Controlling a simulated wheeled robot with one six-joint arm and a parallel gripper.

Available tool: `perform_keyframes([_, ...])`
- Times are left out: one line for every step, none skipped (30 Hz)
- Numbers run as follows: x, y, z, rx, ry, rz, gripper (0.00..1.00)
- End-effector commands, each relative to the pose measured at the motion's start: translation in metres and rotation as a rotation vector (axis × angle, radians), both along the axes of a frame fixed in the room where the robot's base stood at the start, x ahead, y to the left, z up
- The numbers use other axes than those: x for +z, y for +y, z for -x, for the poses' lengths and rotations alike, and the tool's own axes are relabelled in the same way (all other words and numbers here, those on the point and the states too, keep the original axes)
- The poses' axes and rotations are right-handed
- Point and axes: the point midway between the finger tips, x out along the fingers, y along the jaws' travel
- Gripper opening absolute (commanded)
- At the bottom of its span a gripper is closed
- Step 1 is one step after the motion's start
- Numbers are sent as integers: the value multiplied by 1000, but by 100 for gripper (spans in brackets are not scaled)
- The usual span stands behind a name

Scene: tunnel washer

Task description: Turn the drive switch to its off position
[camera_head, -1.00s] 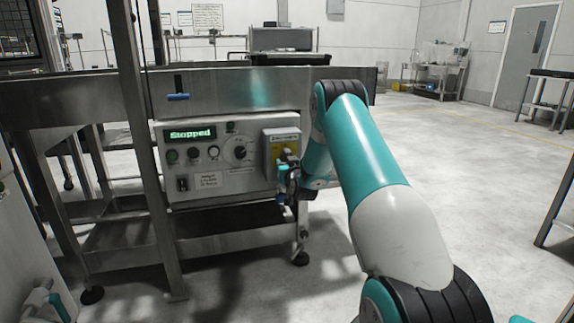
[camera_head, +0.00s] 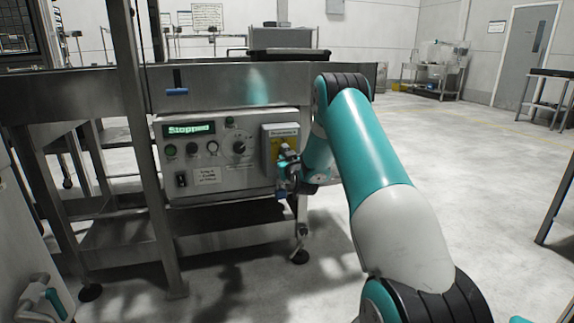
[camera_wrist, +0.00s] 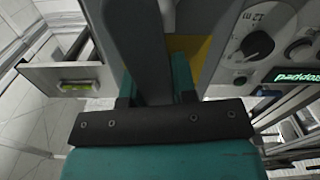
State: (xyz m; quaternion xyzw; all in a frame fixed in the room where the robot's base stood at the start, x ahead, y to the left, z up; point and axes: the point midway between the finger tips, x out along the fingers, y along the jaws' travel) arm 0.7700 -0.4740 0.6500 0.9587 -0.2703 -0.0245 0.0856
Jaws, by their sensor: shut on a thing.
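A grey switch box (camera_head: 267,152) with a yellow plate (camera_head: 276,147) is fixed at the right end of the control panel. The drive switch is on this plate, mostly hidden behind my gripper (camera_head: 285,166). The yellow plate also shows in the wrist view (camera_wrist: 190,44), close in front of my gripper (camera_wrist: 155,90). My gripper is shut on the drive switch. A dark grey part runs between the fingers there. The switch's exact angle and its markings cannot be read.
The control panel (camera_head: 216,176) carries a green display (camera_head: 189,129) reading "Stopped", several buttons and a black rotary knob (camera_head: 239,147). A steel post (camera_head: 140,130) stands in front of its left side. Open floor (camera_head: 460,170) lies to the right.

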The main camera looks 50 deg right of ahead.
Motion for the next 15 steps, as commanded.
perform_keyframes([-4,-1,0,-2,19,35,0])
perform_keyframes([-4,-2,0,-2,32,57,0])
perform_keyframes([-4,-2,0,-2,51,88,0])
perform_keyframes([-4,-3,0,-2,66,112,0])
perform_keyframes([-4,-3,0,-2,81,137,0])
perform_keyframes([-3,-4,-1,-1,100,168,0])
perform_keyframes([-3,-4,-1,-1,116,193,0])
perform_keyframes([-3,-5,-1,-1,131,218,0])
perform_keyframes([-2,-5,-1,-1,150,251,0])
perform_keyframes([-2,-6,-1,-1,166,275,0])
perform_keyframes([-2,-6,-1,-1,180,299,0])
perform_keyframes([-1,-7,-1,-1,200,331,0])
perform_keyframes([-1,-7,-1,-2,215,356,0])
perform_keyframes([0,-8,-1,-2,230,380,0])
perform_keyframes([0,-8,-1,-1,250,412,0])
